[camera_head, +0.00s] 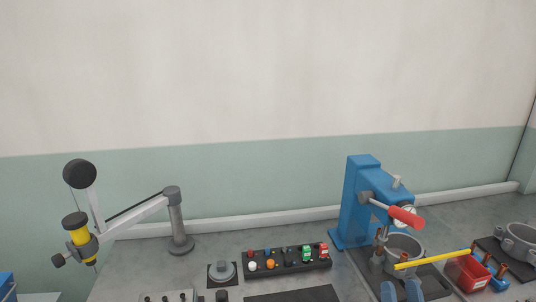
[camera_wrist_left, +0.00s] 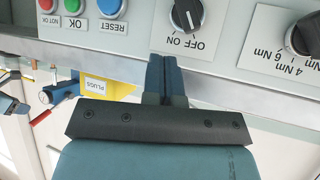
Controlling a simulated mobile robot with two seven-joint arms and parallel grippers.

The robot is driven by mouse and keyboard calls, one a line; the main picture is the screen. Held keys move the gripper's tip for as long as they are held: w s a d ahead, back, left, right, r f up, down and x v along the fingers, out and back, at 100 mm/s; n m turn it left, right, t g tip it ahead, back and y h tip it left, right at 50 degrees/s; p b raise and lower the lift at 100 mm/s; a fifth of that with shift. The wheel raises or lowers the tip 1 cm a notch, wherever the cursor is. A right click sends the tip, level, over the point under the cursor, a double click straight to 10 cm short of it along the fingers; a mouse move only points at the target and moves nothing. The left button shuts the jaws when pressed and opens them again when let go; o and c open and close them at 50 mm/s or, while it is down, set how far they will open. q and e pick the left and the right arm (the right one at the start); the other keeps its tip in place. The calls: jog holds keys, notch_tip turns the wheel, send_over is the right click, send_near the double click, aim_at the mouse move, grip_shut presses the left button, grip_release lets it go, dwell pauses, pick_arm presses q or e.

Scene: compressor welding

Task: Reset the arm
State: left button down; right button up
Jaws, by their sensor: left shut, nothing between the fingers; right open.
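My left gripper (camera_wrist_left: 166,78) shows in the left wrist view, shut and empty. Its fingertips are in front of the grey control panel (camera_wrist_left: 235,45), close to its lower edge and left of the black OFF/ON knob (camera_wrist_left: 186,14); I cannot tell if they touch. The left gripper is not in the head view. My right gripper (camera_head: 401,287) is at the bottom of the head view, its two blue fingers apart, just below the grey cylindrical housing (camera_head: 404,246) by the blue press (camera_head: 362,195). Nothing shows between its fingers.
A jointed stand (camera_head: 175,220) carries a yellow tool (camera_head: 79,235) at left. A black block (camera_head: 285,263) holds coloured pieces. The left wrist view shows a yellow PLUGS bin (camera_wrist_left: 105,84).

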jog(key=s+a+f+n+g+y+p, duration=0.2)
jog(key=s+a+f+g, duration=0.4)
jog(key=s+f, duration=0.3)
jog(key=s+a+f+n+g+y+p, duration=0.3)
jog(key=s+a+f+n+g+p, duration=0.1)
jog(key=s+a+f+g, duration=0.3)
notch_tip(320, 180, down, 3)
jog(key=shift+s+r+g, duration=0.2)
jog(key=shift+s+g, duration=0.6)
jog(key=shift+s, duration=0.2)
jog(key=shift+a, duration=0.1)
